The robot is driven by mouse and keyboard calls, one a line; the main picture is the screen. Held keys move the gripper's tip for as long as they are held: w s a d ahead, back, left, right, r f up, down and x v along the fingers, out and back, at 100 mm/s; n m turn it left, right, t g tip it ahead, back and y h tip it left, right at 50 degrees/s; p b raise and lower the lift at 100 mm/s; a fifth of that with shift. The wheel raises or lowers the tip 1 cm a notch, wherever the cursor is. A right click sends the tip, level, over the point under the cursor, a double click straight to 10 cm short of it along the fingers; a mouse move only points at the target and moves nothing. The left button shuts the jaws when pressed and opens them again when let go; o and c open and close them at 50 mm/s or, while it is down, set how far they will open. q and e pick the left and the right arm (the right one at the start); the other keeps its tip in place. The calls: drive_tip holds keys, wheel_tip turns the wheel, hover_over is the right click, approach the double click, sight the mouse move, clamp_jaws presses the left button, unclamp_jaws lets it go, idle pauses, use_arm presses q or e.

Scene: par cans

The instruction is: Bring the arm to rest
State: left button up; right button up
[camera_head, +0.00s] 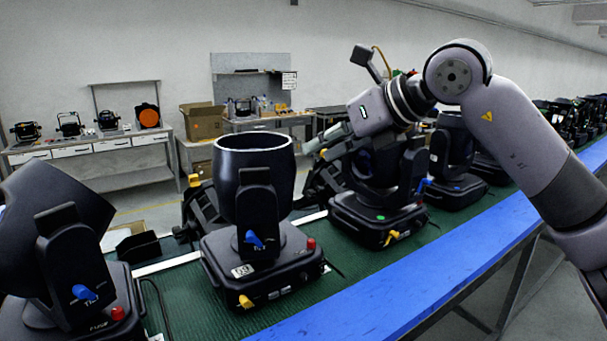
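My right arm comes in from the right edge, bends at a raised elbow and reaches left over the row of par cans. Another light (376,205) stands below my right wrist. My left gripper is not in view.
A tilted par can (72,255) stands at the near left. The green conveyor (180,300) has a blue edge rail (400,297), and more lights line it toward the far right. Workbenches and a cardboard box (202,121) stand along the back wall. Open floor lies between.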

drive_tip(key=s+a+f+m+g+y, duration=0.15)
drive_tip(key=s+a+g+y, duration=0.25)
drive_tip(key=s+a+y, duration=0.55)
drive_tip(key=w+d+f+m+t+h, duration=0.4)
drive_tip(key=d+m+t, duration=0.3)
drive_tip(key=m+t, duration=0.45)
drive_tip(key=w+d+f+m+t+h, duration=0.2)
drive_tip(key=d+f+m+t+h, duration=0.45)
drive_tip(key=m, duration=0.85)
drive_tip(key=s+d+f+m+g+h, duration=0.2)
drive_tip(key=d+f+m+g+h, duration=0.15)
drive_tip(key=d+f+m, duration=0.45)
drive_tip(key=s+d+f+m+g+h, duration=0.1)
drive_tip(key=d+f+m+g+h, duration=0.3)
drive_tip(key=f, duration=0.9)
drive_tip(key=s+d+f+m+g, duration=0.15)
drive_tip(key=s+f+g, duration=0.25)
drive_tip(key=s+f, duration=0.9)
drive_tip(key=s+f+g, duration=0.3)
drive_tip(key=s+f, duration=0.1)
drive_tip(key=s, duration=0.3)
drive_tip(key=s+f+g, duration=0.4)
drive_tip(key=s, duration=0.4)
wheel_tip(320, 180, down, 27)
drive_tip(key=s, duration=0.2)
drive_tip(key=s+d+f+g, duration=0.2)
drive_tip(key=s+f, duration=1.3)
drive_tip(key=s, duration=0.1)
drive_tip(key=shift+d+f, duration=0.3)
drive_tip(key=shift+f, duration=0.05)
